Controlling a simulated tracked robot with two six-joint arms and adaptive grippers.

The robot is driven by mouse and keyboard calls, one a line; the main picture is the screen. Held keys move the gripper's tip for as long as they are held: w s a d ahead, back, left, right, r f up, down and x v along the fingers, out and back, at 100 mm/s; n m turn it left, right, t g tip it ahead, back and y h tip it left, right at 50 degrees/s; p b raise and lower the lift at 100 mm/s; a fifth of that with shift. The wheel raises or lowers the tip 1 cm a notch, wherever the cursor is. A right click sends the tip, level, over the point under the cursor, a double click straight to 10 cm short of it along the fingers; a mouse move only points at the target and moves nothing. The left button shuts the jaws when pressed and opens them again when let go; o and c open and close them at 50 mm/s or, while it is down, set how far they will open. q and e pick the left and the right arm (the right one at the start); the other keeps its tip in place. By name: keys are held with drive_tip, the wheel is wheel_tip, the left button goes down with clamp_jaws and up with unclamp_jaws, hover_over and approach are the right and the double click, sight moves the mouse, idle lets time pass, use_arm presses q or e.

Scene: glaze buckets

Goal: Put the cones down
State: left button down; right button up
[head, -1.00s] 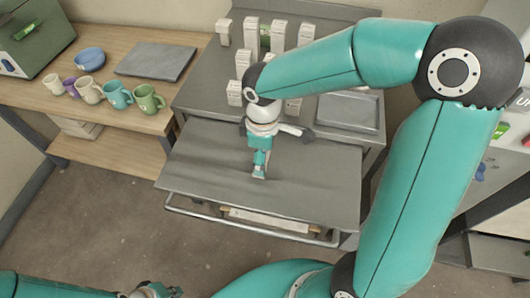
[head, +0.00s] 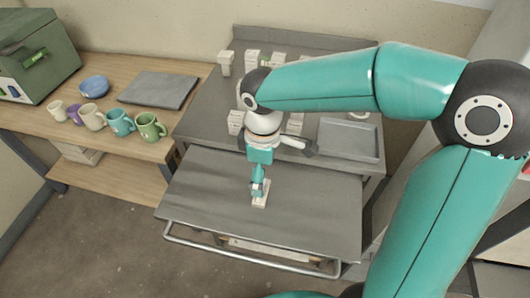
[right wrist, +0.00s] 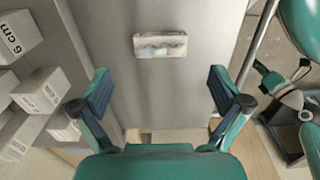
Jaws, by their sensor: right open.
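A small pale block with faint bluish marks, perhaps the cones, lies flat on the grey tabletop of the cart (head: 200,185). It shows in the head view (head: 261,201) and, in the right wrist view (right wrist: 160,45), beyond the fingertips. My right gripper (head: 257,186) is just above or beside it in the head view. In the right wrist view my right gripper (right wrist: 160,90) is open with nothing between its fingers, apart from the block. What looks like my left gripper (right wrist: 285,95) is at the right of the right wrist view; its jaw state is unclear.
White boxes stand on the grey rear table, some behind my right arm; several show in the right wrist view (right wrist: 42,90). A grey tray (head: 349,140) is at its right. Several mugs (head: 150,126), a blue bowl (head: 94,86) and a grey slab (head: 158,89) occupy the wooden bench.

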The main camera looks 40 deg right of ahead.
wheel_tip(320, 180, up, 7)
drive_tip(key=shift+f, duration=0.15)
idle(0.5)
